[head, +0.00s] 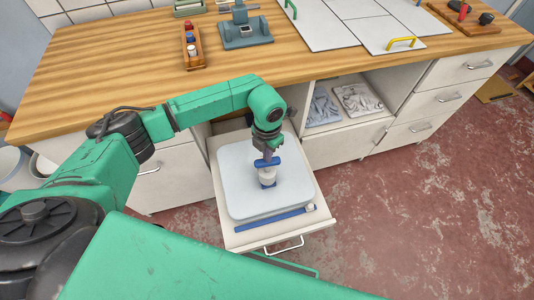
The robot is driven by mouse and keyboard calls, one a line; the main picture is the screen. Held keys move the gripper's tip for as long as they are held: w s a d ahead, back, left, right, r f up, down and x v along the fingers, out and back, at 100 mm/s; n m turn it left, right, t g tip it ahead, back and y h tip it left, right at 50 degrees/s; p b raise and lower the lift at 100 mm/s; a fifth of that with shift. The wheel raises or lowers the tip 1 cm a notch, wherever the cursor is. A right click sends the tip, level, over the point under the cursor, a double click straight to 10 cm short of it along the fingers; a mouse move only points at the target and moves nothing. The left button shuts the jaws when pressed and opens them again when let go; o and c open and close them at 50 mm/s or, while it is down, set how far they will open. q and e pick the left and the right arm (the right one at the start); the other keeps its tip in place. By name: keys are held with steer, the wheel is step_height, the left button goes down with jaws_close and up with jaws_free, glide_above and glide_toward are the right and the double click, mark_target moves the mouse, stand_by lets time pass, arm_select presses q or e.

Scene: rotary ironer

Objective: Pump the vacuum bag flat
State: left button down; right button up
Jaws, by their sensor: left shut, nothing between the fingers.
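The vacuum bag (240,190), pale grey and rounded at the corners, lies in an open drawer below the counter and looks full. A small pump (267,176) with a blue T-shaped handle, a white body and a blue base stands upright near the middle of the bag. My left gripper (268,156) points down right over the pump handle, shut with nothing in it. Whether its fingertips touch the handle cannot be told. A blue bar (275,219) with a white end piece lies along the bag's front edge. My right gripper is not in view.
The white drawer (285,234) is pulled out over the red floor. A wooden counter (110,75) runs above it, carrying a tray of small bottles (191,47) and a grey-green device (244,30). An open shelf (345,133) holds two flat grey packs.

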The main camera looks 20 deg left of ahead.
mark_target(267, 165)
arm_select(q)
steer(key=shift+f+b, duration=2.65)
steer(key=shift+f, duration=0.45)
steer(key=shift+r, duration=0.15)
steer(key=shift+r+p, duration=1.75)
steer(key=shift+r, duration=0.55)
steer(key=shift+f, duration=0.15)
